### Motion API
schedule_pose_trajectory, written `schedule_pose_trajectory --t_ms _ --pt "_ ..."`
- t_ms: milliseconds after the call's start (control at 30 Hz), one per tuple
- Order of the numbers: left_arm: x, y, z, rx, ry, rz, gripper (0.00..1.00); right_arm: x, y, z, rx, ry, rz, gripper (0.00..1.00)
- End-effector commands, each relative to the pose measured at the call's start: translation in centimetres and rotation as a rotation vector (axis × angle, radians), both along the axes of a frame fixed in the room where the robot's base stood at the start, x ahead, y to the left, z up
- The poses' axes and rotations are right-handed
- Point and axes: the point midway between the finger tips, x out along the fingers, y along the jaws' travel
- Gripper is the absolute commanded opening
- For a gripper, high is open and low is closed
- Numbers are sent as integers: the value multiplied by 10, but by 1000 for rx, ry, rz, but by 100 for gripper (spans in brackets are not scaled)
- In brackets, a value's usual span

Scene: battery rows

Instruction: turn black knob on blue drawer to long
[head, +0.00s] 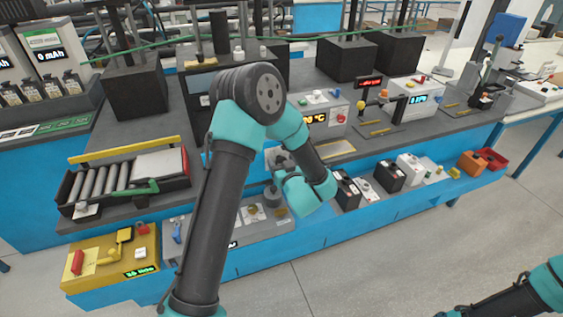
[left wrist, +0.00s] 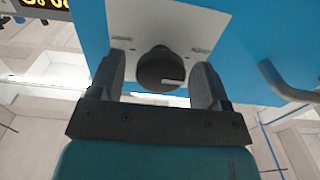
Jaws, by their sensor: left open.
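The black knob (left wrist: 160,70) sits on a white plate (left wrist: 128,22) on the blue drawer front (left wrist: 235,60) in the left wrist view. A short white mark points right on the knob. Small labels lie left and right above it, too blurred to read. My left gripper (left wrist: 164,85) is open, with one finger on each side of the knob and a visible gap on both sides. In the head view my left gripper (head: 281,161) is at the bench front, partly hidden by my arm, and the knob cannot be made out. My right gripper is out of view.
A roller unit (head: 118,182) and a yellow box (head: 110,262) stand at left. Several small black and white blocks line the lower blue ledge, with an orange block (head: 472,163) and red tray (head: 492,158) at right. A curved handle (left wrist: 285,85) is right of the knob.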

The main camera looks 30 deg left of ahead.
Motion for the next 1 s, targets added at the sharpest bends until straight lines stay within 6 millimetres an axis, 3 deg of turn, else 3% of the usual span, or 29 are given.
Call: schedule_pose_trajectory --t_ms 333,833,1000 --pt "3 3 0 0 0 -1 70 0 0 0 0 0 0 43" --pt "3 3 0 0 0 -1 24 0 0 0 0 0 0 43" --pt "3 3 0 3 3 -1 23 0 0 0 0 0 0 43"
